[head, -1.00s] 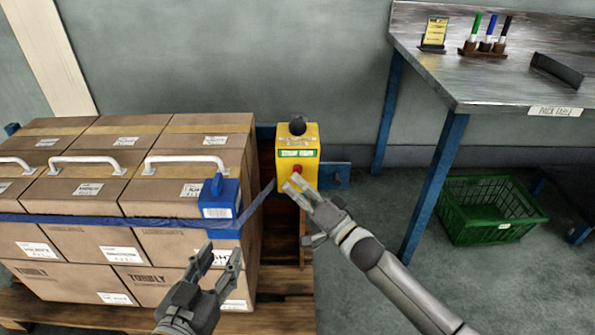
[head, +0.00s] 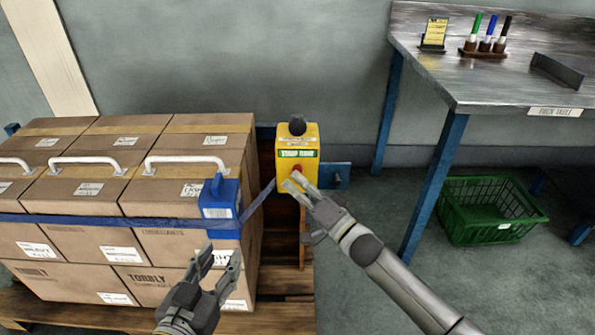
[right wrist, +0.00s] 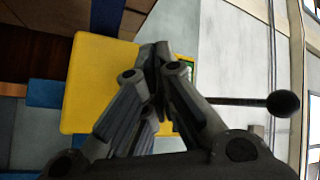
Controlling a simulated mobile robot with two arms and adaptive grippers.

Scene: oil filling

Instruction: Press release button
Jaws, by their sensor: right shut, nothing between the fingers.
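The yellow box (head: 288,182) with a green label and a black knob (head: 297,125) stands beside the stacked cartons. A red button (head: 297,170) shows on its front, partly covered by my right gripper. My right gripper (head: 291,184) is shut and empty, its fingertips at the front of the box by the button; I cannot tell whether they touch. In the right wrist view the yellow box (right wrist: 92,75) lies right beyond the shut fingers (right wrist: 152,55), which hide the button. My left gripper (head: 223,258) is open and empty in front of the cartons.
Strapped cartons (head: 90,248) with white handles stand on a wooden pallet (head: 90,318). A blue strap buckle (head: 220,208) sits on their right side. A metal table (head: 470,60) with markers (head: 485,42) is at the right, a green basket (head: 490,210) beneath it. Floor between is clear.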

